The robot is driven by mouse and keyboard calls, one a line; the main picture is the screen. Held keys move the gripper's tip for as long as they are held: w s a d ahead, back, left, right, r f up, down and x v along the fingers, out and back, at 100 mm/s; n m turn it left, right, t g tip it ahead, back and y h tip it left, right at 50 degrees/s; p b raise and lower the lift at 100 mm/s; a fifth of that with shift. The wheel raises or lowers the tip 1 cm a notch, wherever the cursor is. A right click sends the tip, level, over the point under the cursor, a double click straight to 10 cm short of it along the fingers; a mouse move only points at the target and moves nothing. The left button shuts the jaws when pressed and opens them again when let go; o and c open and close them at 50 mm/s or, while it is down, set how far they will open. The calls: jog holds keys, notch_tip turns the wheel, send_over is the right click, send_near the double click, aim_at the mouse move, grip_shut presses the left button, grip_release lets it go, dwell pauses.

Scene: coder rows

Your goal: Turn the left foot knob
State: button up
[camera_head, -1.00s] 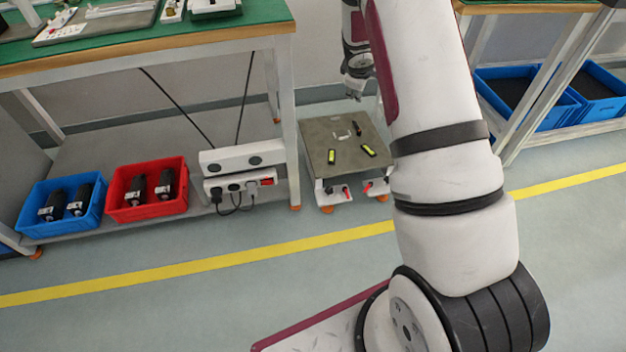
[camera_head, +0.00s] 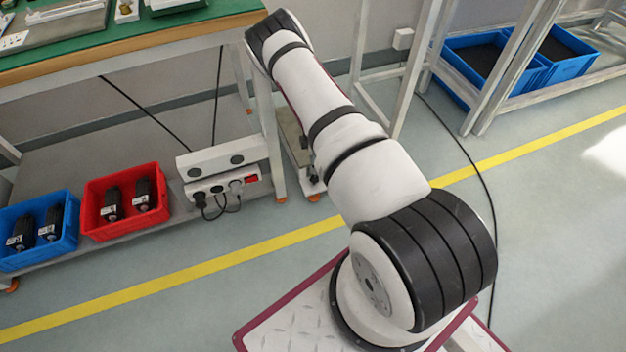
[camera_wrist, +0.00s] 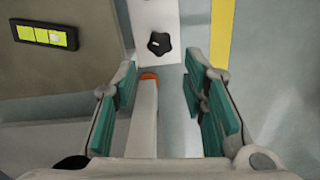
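A dark star-shaped knob (camera_wrist: 159,43) sits on a white foot (camera_wrist: 155,14) in the wrist view, beyond my fingertips. The foot projects from a grey-brown plate (camera_wrist: 60,75) low by the floor. In the head view, my arm hides most of this plate (camera_head: 293,132) and its feet. My gripper (camera_wrist: 161,68) has its two teal-padded fingers spread wide apart, with the knob above the gap between them and not touched. My gripper is hidden behind my arm in the head view.
A white bench leg with an orange foot (camera_wrist: 149,77) lies between my fingers in the wrist view. A green-topped bench (camera_head: 150,35), power strips (camera_head: 222,160), a red bin (camera_head: 124,203) and a blue bin (camera_head: 40,232) are at left. Floor at right is mostly clear.

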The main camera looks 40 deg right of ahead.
aim_at(314, 181)
notch_tip(314, 181, down, 11)
jog(key=b, duration=0.4)
jog(key=c, duration=0.9)
